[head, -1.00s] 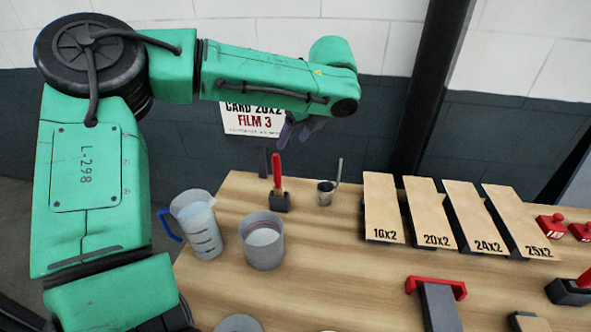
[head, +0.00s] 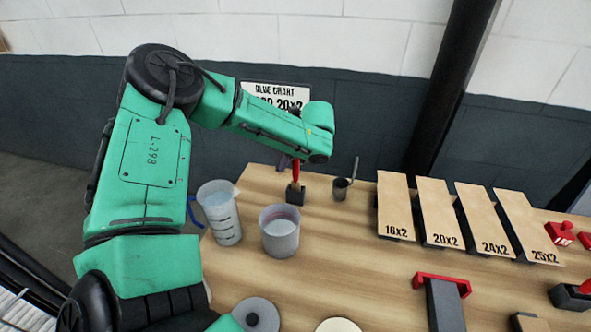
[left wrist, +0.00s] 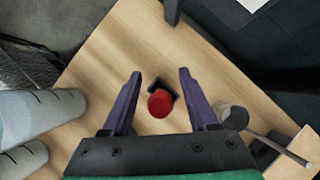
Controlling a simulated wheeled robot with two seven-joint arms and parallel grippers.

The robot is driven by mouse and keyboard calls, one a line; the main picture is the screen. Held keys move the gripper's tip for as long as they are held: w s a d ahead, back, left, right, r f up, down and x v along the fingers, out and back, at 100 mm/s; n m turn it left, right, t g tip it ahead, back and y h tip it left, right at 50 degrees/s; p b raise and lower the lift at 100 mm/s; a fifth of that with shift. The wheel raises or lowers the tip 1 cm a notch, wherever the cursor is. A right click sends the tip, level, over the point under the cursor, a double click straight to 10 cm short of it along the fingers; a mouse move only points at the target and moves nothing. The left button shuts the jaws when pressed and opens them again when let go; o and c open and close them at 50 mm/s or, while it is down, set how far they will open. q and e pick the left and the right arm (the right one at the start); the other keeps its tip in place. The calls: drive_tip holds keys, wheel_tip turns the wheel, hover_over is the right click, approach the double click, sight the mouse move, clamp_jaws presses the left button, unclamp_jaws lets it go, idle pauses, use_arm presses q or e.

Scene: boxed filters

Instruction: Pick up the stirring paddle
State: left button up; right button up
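The stirring paddle appears to be the red-handled tool (head: 296,174) standing upright in a small black block (head: 295,195) near the table's back left edge. Its lower part is hidden in the block. In the left wrist view I see its round red top (left wrist: 159,103) from above, between the two purple fingers. My left gripper (left wrist: 160,74) is open and empty. In the head view the left gripper (head: 288,162) is right at the handle's top, partly hidden by the forearm. I see no finger touching the handle. My right gripper is not in view.
A small metal cup (head: 340,190) with a thin rod stands close right of the block. A measuring jug (head: 220,215) and a grey pot (head: 280,237) stand in front and left. Labelled sloping boards (head: 436,205) stand to the right. Bare wood lies between pot and boards.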

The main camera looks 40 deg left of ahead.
use_arm(q)
clamp_jaws()
